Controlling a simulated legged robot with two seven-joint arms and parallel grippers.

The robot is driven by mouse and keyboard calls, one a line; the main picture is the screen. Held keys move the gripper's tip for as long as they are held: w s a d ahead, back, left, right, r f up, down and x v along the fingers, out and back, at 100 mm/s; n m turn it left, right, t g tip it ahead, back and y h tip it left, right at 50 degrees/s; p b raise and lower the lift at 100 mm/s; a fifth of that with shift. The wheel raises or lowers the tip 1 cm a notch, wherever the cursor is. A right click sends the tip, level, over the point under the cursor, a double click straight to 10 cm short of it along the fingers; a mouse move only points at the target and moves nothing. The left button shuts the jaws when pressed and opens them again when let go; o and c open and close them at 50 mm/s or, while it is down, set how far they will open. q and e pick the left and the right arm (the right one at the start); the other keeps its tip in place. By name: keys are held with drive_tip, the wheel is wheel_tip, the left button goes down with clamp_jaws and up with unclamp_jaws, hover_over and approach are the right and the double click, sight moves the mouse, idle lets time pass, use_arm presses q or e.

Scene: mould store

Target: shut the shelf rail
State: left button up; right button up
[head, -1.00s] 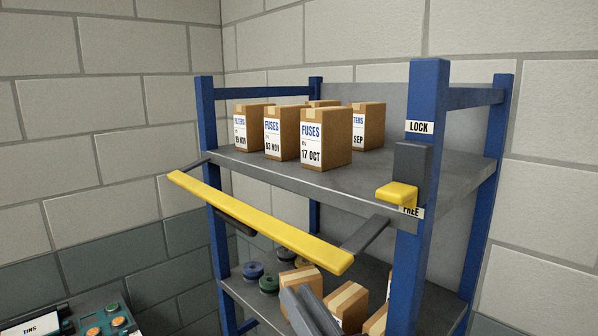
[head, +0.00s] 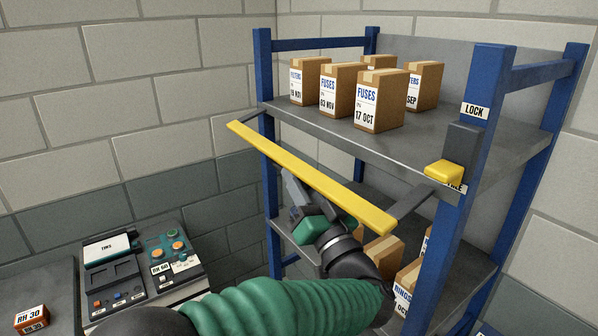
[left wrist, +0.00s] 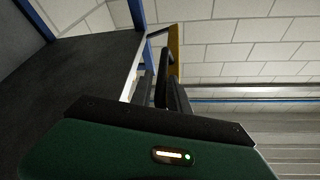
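The yellow shelf rail (head: 310,175) is swung out in front of the upper shelf (head: 430,150), on dark side arms. It also shows in the left wrist view (left wrist: 174,50). A yellow catch (head: 443,173) on the right front post sits low, by a partly hidden label, below the LOCK label. My left gripper (head: 288,188) is just below the rail's middle in the head view, pointing up. I see nothing held. My right gripper is out of view.
Several fuse and filter boxes (head: 379,100) stand on the upper shelf behind the rail. More boxes (head: 408,285) are on the lower shelf, partly hidden by my arm. A bench with a device (head: 145,260) and a small box (head: 31,319) is at left.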

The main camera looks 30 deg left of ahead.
use_arm(q)
drive_tip(key=shift+w+a+f, duration=0.15)
drive_tip(key=shift+w+a, duration=0.05)
drive_tip(key=shift+a, duration=0.25)
drive_tip(key=shift+w+a+f, duration=0.15)
drive_tip(key=shift+a, duration=0.3)
drive_tip(key=shift+c, duration=0.6)
drive_tip(key=shift+a, duration=0.2)
drive_tip(key=shift+c, duration=1.1)
drive_tip(key=shift+s+a, duration=0.1)
clamp_jaws()
drive_tip(key=shift+d, duration=0.2)
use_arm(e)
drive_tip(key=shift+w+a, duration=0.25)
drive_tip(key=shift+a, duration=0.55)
use_arm(q)
drive_tip(key=shift+d+f, duration=0.1)
drive_tip(key=shift+f, duration=0.05)
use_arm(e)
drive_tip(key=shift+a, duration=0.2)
